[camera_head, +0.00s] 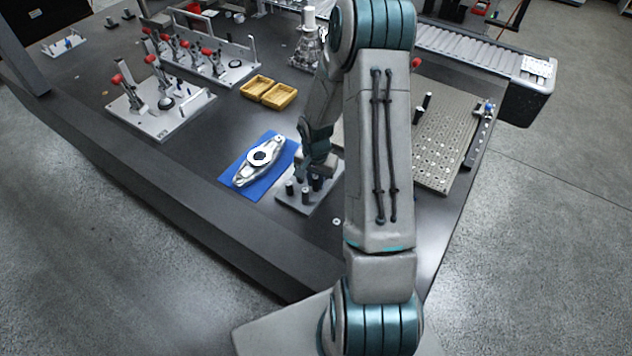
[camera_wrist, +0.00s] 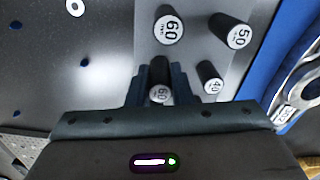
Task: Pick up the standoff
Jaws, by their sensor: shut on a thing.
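Several black cylindrical standoffs with white numbered tops show in the wrist view. My gripper (camera_wrist: 158,80) is shut on one standoff (camera_wrist: 160,93) whose top reads 60, with a finger on each side of it. Another 60 standoff (camera_wrist: 168,27), a 50 standoff (camera_wrist: 237,33) and a 40 standoff (camera_wrist: 209,76) stand apart from my fingers on the grey plate (camera_wrist: 200,50). In the head view my gripper (camera_head: 314,172) is over this plate (camera_head: 325,196), partly hidden by my arm. I cannot tell whether the held standoff touches the plate.
A silver casting (camera_head: 250,171) lies on a blue mat (camera_head: 243,185) left of the plate. Yellow trays (camera_head: 270,92) and clamp fixtures (camera_head: 160,105) stand farther back. A perforated plate (camera_head: 440,140) is at the right. The front left tabletop is clear.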

